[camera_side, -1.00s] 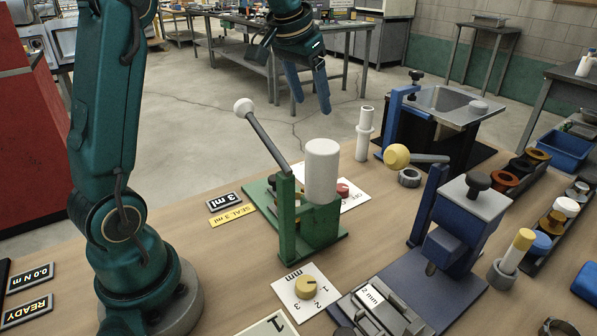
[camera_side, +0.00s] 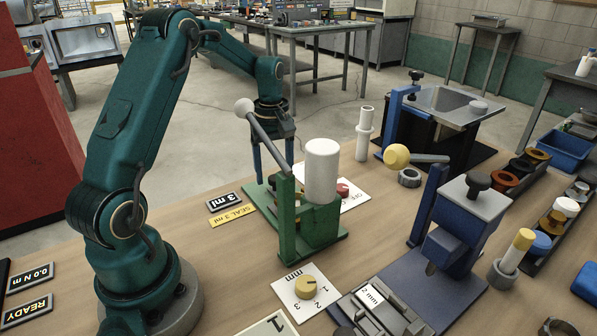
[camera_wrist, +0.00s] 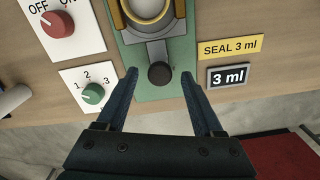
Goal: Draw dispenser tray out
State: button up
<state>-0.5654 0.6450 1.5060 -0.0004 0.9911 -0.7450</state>
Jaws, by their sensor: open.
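The dispenser stands on a green base (camera_side: 325,238), with a white cylinder (camera_side: 322,170) and a lever (camera_side: 268,140) ending in a white ball. In the wrist view its grey tray (camera_wrist: 155,50) carries a brass-coloured ring with a pale cup (camera_wrist: 148,10). A black knob (camera_wrist: 160,73) sits at the tray's near end. My gripper (camera_wrist: 159,78) is open, with one finger on each side of the knob; I see gaps between fingers and knob. In the side view my gripper (camera_side: 273,172) points down behind the lever, which partly hides it; the tray is mostly hidden there.
The SEAL 3 ml label (camera_wrist: 230,47) and 3 ml display (camera_wrist: 228,76) lie beside the base. An OFF/ON card with a red knob (camera_wrist: 58,24) and a dial card with a green knob (camera_wrist: 93,93) lie opposite. A blue press (camera_side: 465,225) stands to the right.

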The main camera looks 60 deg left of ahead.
jog(key=shift+f, duration=0.15)
grip_shut()
dwell(1.4)
